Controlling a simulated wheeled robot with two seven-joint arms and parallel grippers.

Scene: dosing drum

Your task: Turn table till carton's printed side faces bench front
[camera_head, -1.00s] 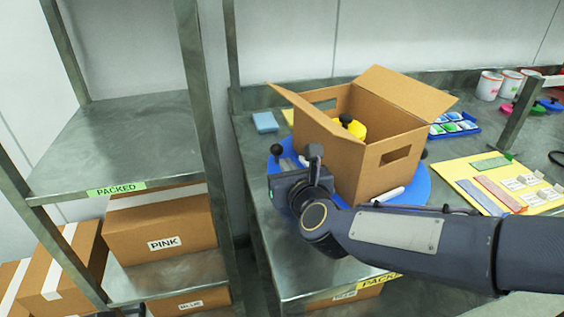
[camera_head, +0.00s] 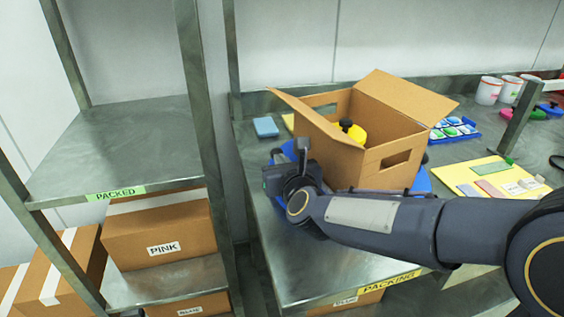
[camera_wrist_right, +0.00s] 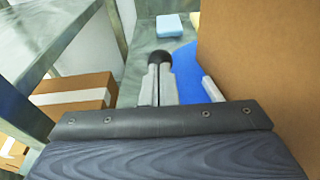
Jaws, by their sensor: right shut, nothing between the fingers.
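The open carton (camera_head: 365,130) stands on the blue turntable (camera_head: 422,182) on the bench. Its left face and its right face with a hand hole are plain; I see no print on them. A yellow item with a black top (camera_head: 352,130) is inside. My right gripper (camera_head: 301,150) is shut and empty, left of the carton over the turntable's left edge. My right forearm hides the turntable's front. My left gripper is out of view.
A steel shelf marked PACKED (camera_head: 115,193) stands left, with a PINK box (camera_head: 160,235) below. A blue block (camera_head: 265,126) lies behind the gripper. A yellow mat (camera_head: 455,177) and blue tray (camera_head: 453,132) lie right. The front left bench top is clear.

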